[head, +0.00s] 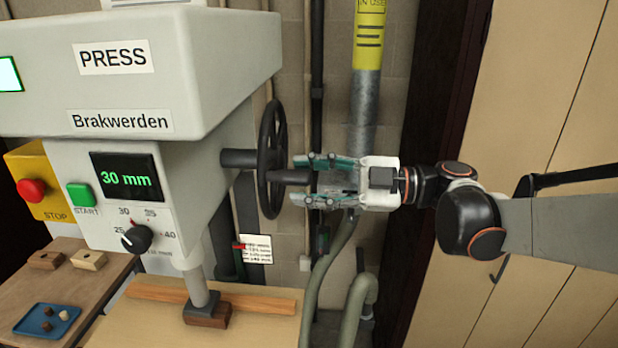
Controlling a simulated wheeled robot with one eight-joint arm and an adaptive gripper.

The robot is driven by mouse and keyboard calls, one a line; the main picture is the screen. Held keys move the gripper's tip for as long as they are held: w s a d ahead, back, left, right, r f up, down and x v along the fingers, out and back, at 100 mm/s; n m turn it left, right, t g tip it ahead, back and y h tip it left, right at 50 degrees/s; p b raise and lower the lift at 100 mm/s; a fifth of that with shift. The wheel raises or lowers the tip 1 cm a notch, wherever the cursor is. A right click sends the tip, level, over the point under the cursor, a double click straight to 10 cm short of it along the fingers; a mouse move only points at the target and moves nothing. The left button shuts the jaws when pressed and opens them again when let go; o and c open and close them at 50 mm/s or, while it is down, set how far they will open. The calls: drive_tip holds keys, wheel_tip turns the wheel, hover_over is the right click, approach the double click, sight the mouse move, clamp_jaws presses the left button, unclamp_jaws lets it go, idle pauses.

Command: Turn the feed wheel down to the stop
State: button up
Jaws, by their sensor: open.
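The black feed wheel (271,158) stands on the right side of the grey press (190,75), seen nearly edge-on, on a dark shaft. A dark handle or hub (290,177) sticks out from the wheel toward the right. My gripper (308,181) comes in from the right and is open. Its fingers lie above and below the outer end of that dark piece. Whether they touch it I cannot tell. The press ram (205,290) ends in a dark block low on the press table. The display (127,177) reads 30 mm.
A green START button (81,195), red STOP button (31,191) and selector knob (136,238) are on the left. A yellow-topped pipe (366,90) and grey hoses (327,285) stand behind my gripper.

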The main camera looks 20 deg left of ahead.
drive_tip(key=v, duration=0.9)
drive_tip(key=shift+d, duration=0.2)
drive_tip(key=shift+f, duration=0.1)
